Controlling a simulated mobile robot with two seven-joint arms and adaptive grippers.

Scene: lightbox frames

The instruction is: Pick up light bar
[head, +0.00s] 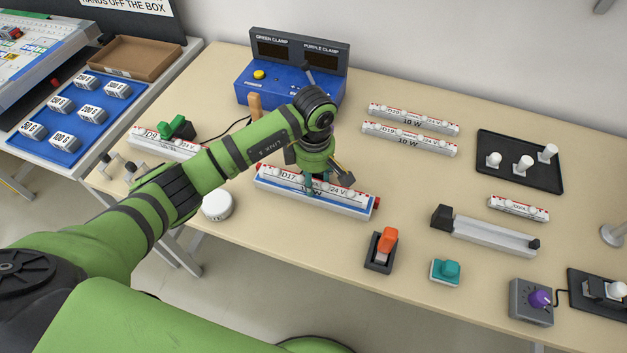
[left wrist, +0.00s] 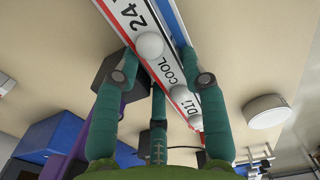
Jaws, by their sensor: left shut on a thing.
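A white light bar marked D17, 24 V and 10 W (head: 345,203) is near the middle of the table, with a red stripe, a blue strip along its front and a red piece at its right end. My left gripper (head: 312,186) reaches down over it and is shut on its middle. In the left wrist view the bar (left wrist: 174,72) runs between the teal fingers (left wrist: 164,79), beside white round knobs on its face. I cannot tell whether the bar is lifted clear of the table. My right gripper is not in view.
Two more light bars (head: 410,139) lie behind, another light bar (head: 160,145) lies at left, and a short one (head: 518,209) at right. A blue clamp box (head: 285,85) stands behind. An orange switch (head: 386,245) and a white round puck (head: 217,205) stand nearby.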

